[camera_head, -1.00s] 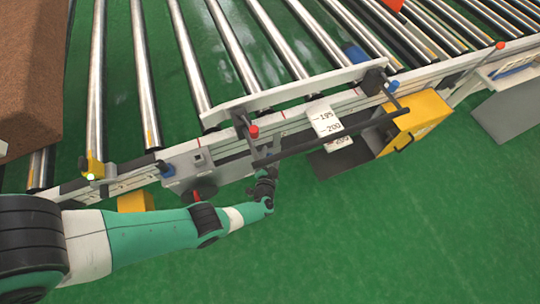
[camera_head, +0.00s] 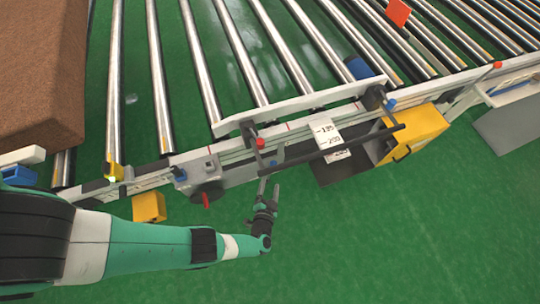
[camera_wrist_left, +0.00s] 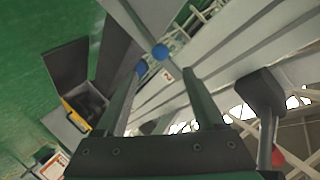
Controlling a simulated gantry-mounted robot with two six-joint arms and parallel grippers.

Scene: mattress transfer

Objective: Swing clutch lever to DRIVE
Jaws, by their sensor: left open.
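My left gripper (camera_head: 269,190) is open and empty beside the conveyor's near rail, over the green floor. Its two fingers also show apart in the left wrist view (camera_wrist_left: 164,75), with nothing between them close up. A red-handled lever (camera_head: 206,200) hangs from a grey round housing on the rail, left of the gripper. A post with a red knob (camera_head: 260,143) stands above the gripper at the left end of a black bar (camera_head: 330,145). No DRIVE label is readable, so I cannot tell which is the clutch lever. My right gripper is out of view.
Metal rollers (camera_head: 200,65) fill the back. A brown mattress-like block (camera_head: 40,70) lies at the upper left. A yellow box (camera_head: 418,128) and a white number scale (camera_head: 327,135) are on the rail to the right. The green floor (camera_head: 400,240) in front is clear.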

